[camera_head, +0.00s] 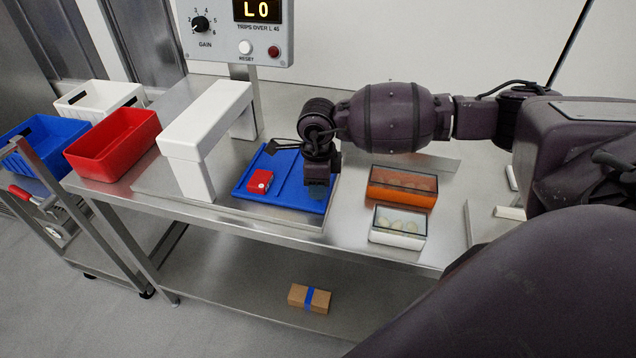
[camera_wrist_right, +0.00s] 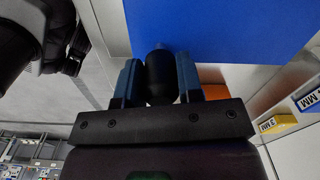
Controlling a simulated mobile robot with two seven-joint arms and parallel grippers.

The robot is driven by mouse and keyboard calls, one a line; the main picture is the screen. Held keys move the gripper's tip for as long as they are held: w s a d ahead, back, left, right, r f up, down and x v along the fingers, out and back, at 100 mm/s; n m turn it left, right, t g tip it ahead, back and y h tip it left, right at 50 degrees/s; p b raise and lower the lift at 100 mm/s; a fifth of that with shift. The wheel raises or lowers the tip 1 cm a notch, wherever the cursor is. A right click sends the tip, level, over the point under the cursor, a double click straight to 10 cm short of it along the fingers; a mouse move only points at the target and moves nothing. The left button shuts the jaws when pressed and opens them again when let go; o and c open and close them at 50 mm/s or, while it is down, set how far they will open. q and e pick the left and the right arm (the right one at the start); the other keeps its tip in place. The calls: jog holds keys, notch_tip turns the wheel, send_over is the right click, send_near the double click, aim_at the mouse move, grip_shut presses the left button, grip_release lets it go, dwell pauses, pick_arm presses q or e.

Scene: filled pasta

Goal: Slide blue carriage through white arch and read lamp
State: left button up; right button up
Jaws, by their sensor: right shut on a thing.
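The blue carriage (camera_head: 283,168) is a flat tray lying on the steel table, just right of the white arch (camera_head: 190,175) and apart from it. A small red block (camera_head: 260,182) with a pale round mark sits on it. My right gripper (camera_head: 318,188) is at the carriage's right front edge. In the right wrist view its blue-grey fingers (camera_wrist_right: 160,80) are shut on a black knob (camera_wrist_right: 161,70), with the blue carriage (camera_wrist_right: 215,30) just beyond. The control box (camera_head: 235,30) reads "L 0"; its red lamp (camera_head: 273,51) looks dark. My left gripper is out of view.
Red (camera_head: 115,143), blue (camera_head: 45,145) and white bins (camera_head: 100,97) stand at the left. Orange (camera_head: 402,188) and white (camera_head: 397,226) clear-lidded boxes stand right of the carriage. A brown box (camera_head: 310,298) lies on the lower shelf. The table under the arch looks clear.

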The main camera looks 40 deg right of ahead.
aim_at(280, 189)
jog(key=shift+w+a, duration=0.25)
jog(key=shift+w, duration=0.05)
grip_shut()
jog(key=w+a+b, duration=0.1)
jog(key=w+a, duration=0.1)
jog(key=w+a+b, duration=0.2)
jog(key=w, duration=0.1)
jog(key=shift+w+a+f, duration=0.1)
jog(key=shift+a+f, duration=0.1)
jog(key=shift+w+a+r, duration=0.15)
jog(key=shift+w+a, duration=0.4)
jog(key=shift+w, duration=0.05)
jog(key=shift+w+r, duration=0.1)
jog(key=o, duration=1.1)
grip_release()
jog(key=shift+c, duration=0.2)
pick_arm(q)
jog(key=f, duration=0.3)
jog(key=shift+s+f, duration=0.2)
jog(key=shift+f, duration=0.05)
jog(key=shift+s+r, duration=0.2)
pick_arm(e)
notch_tip(280, 189, up, 11)
